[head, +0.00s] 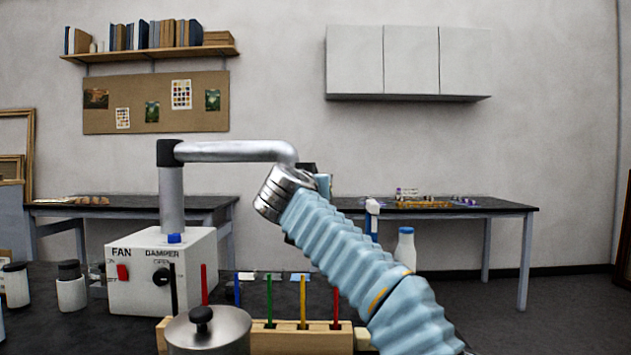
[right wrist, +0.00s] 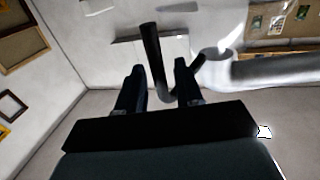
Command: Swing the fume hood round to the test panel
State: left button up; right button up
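The fume extractor is a pale box (head: 140,270) marked FAN and DAMPER, with an upright grey post (head: 172,200) and a silver pipe (head: 230,151) reaching right. In the right wrist view the pipe (right wrist: 285,70) ends in a pale hood (right wrist: 213,62) beside a curved black handle (right wrist: 153,55). My right gripper (right wrist: 158,75) is open, with one finger on each side of the handle and gaps visible. In the head view my right wrist hides the hood and most of this gripper. I cannot make out the test panel. My left gripper is not in view.
A lidded metal pot (head: 208,332) and a wooden rack (head: 290,340) with coloured sticks stand at the front. Jars (head: 70,290) stand left of the box, and a white bottle (head: 405,250) stands behind my right arm. Further tables (head: 500,208) stand along the wall.

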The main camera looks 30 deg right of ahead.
jog(key=shift+w+d, duration=0.2)
jog(key=shift+w, duration=0.05)
grip_shut()
